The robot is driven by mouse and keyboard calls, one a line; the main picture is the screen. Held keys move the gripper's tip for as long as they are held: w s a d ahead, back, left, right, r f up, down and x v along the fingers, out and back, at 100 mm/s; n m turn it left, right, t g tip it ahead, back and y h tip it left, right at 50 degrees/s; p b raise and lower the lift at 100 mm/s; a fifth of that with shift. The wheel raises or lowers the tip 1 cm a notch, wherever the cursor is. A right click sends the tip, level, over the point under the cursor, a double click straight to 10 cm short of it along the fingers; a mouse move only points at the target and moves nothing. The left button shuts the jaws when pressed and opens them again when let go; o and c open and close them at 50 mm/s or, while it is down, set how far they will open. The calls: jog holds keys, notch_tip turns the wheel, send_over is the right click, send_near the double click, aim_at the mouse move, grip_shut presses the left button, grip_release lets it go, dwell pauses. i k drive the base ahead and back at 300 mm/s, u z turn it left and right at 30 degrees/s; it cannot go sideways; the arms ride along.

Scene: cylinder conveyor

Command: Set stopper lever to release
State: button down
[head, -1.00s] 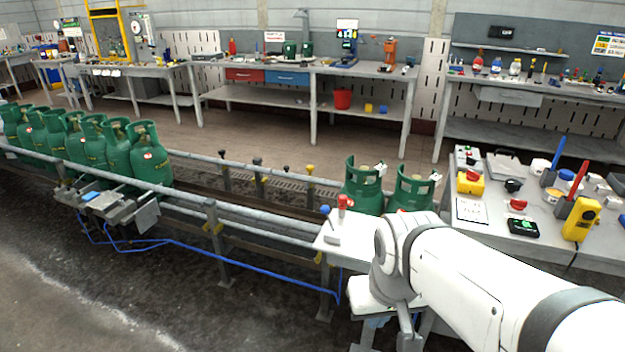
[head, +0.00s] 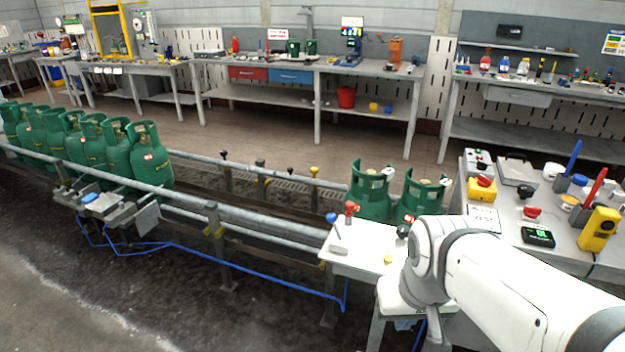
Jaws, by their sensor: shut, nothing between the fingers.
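A white control panel (head: 352,263) stands at the near end of the conveyor. It carries a lever with a blue knob (head: 331,217), leaning up and left, and a red knob (head: 351,208) beside it. A black knob (head: 403,231) and a yellow button (head: 388,259) sit further right on it. I cannot tell from labels which one is the stopper lever. My white arm comes in from the lower right, and its wrist covers the panel's right side. My gripper is hidden below or behind the wrist. No contact with the knobs shows.
Several green gas cylinders (head: 146,160) stand on the conveyor at left, with two more (head: 370,190) behind the panel. A stopper-like device (head: 104,204) sits on the near rail (head: 185,194). A cluttered bench (head: 490,245) is at right. The floor at front left is clear.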

aim_at(331, 217)
jog(key=i, duration=0.85)
jog(key=z, duration=0.05)
